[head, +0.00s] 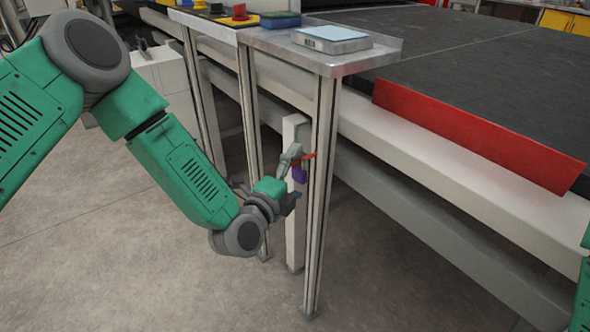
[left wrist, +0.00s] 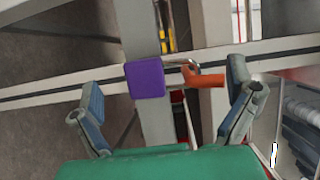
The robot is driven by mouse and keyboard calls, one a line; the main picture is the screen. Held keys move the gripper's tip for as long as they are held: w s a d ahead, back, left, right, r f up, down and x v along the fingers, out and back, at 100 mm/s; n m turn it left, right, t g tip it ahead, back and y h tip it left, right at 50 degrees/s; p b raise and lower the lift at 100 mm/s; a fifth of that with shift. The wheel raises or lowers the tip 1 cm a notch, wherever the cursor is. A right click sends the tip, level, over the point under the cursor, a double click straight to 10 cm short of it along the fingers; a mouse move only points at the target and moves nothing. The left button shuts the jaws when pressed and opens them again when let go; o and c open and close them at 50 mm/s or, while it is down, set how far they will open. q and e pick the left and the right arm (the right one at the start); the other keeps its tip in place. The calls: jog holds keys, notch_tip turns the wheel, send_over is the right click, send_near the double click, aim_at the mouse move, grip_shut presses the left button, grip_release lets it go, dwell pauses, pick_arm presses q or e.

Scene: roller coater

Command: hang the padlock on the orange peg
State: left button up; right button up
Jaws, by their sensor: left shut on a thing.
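The purple padlock (head: 299,175) is beside the slim metal table leg in the head view. In the left wrist view the padlock (left wrist: 145,79) has its metal shackle at the orange peg (left wrist: 206,80). The shackle appears to loop around the peg, but I cannot tell how securely. The peg (head: 309,156) is partly hidden in the head view. My left gripper (head: 291,181) faces them. In the left wrist view its fingers (left wrist: 165,92) stand wide apart, with clear gaps to the padlock on both sides. My right gripper is out of view.
A metal side table (head: 385,51) above carries a pale blue-topped box (head: 332,38). A white post (head: 295,245) and the table leg (head: 321,220) stand close to my left gripper. A conveyor with a red guard (head: 470,135) lies right. The floor at front left is clear.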

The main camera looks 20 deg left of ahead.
pick_arm(q)
jog(key=shift+d, duration=0.2)
jog(key=a+v, duration=0.1)
jog(key=v, duration=0.9)
jog(key=w+a+v, duration=0.1)
jog(key=a+v, duration=0.1)
jog(key=v, duration=0.8)
jog(key=shift+s+a+f+b, duration=0.15)
jog(key=shift+a+b, duration=0.15)
jog(key=shift+b, duration=0.15)
dwell(0.4)
